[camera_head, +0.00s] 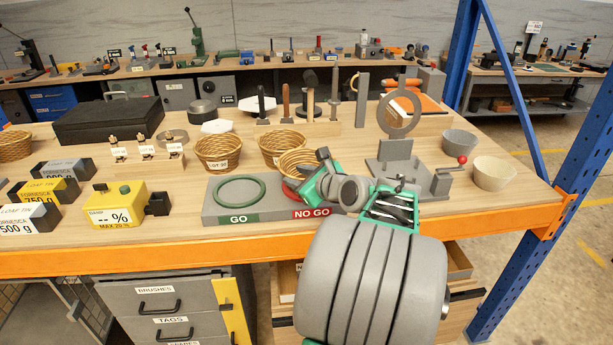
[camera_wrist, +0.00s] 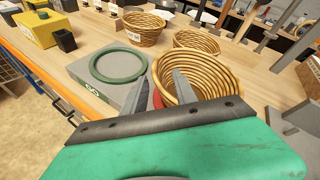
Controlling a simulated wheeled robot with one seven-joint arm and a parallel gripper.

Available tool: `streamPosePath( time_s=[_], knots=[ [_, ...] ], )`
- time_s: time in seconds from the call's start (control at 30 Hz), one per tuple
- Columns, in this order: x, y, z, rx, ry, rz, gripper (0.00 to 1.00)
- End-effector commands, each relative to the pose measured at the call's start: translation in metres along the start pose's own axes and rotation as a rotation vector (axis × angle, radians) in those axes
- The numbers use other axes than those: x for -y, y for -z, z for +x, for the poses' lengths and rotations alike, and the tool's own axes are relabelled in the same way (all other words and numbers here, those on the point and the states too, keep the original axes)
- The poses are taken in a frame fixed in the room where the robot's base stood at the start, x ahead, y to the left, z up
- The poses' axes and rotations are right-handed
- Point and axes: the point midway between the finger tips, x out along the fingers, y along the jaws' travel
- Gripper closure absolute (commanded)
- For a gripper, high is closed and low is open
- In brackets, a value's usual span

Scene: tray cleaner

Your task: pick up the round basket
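A small round wicker basket (camera_head: 296,162) is at the red NO GO ring (camera_head: 291,187) of the grey gauge board (camera_head: 222,213). My gripper (camera_head: 316,172) is at the basket's right front side and hides part of it. In the wrist view I look into the coiled basket (camera_wrist: 215,77). My gripper's fingers (camera_wrist: 162,82) stand apart, with the near left part of the basket wall between them. The left finger is outside the wall and the right finger reaches over the inside. I cannot tell whether either finger touches the wicker.
Two more wicker baskets (camera_head: 217,152) (camera_head: 281,145) stand just behind. The green GO ring (camera_head: 240,190) lies left on the board. A grey stand with a ring (camera_head: 400,117) and a red-knobbed clamp (camera_head: 461,160) are at the right. A yellow meter (camera_head: 113,204) is at the left.

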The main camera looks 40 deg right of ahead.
Motion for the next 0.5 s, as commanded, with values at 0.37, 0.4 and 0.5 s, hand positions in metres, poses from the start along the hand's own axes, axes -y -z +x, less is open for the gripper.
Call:
streamPosePath(
  time_s=[0.37,0.4,0.5],
  knots=[
    [-0.001,0.003,0.053,-0.002,-0.002,-0.002,0.66],
    [-0.001,0.003,0.054,-0.001,-0.001,-0.002,0.66],
    [0.0,0.003,0.054,-0.001,0.0,-0.002,0.66]
  ],
)
